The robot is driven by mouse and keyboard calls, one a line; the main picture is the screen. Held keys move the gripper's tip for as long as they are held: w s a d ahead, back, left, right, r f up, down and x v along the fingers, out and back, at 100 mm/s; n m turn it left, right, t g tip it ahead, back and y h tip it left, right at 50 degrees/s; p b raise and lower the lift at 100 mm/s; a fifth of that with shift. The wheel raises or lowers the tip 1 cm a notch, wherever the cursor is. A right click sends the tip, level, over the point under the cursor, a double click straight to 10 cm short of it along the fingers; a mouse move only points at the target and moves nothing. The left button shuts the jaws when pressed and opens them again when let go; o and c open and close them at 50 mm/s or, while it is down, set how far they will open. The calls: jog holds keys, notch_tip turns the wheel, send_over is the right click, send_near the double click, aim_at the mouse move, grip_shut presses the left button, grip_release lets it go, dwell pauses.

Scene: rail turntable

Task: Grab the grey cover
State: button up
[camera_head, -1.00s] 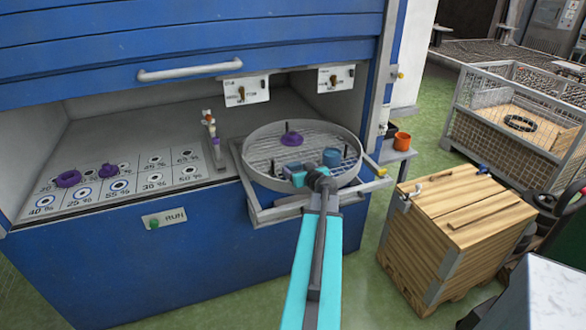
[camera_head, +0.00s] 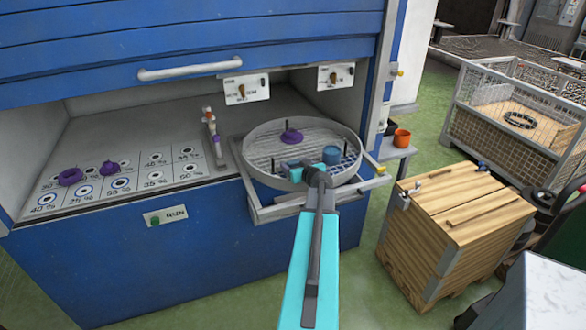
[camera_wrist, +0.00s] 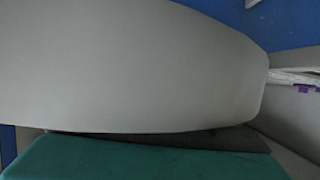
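No grey cover can be made out with certainty in the head view. A round turntable basket (camera_head: 252,176) with a grey rim and mesh floor sits at the cabinet opening. It holds a purple knobbed piece (camera_head: 291,136) and thin dark pegs. My fingers are too small and hidden to read. In the wrist view a large, smooth light grey curved surface (camera_wrist: 130,70) fills most of the picture, very close; I cannot tell what it is.
A small upright fixture (camera_head: 212,135) stands beside the basket. A wooden crate (camera_head: 455,215), an orange cup (camera_head: 402,138) and a wire-mesh bin (camera_head: 475,130) are at right.

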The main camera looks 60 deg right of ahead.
jog(key=c, duration=1.3)
jog(key=shift+r, duration=0.15)
jog(key=shift+r+b, duration=0.9)
jog(key=shift+r, duration=4)
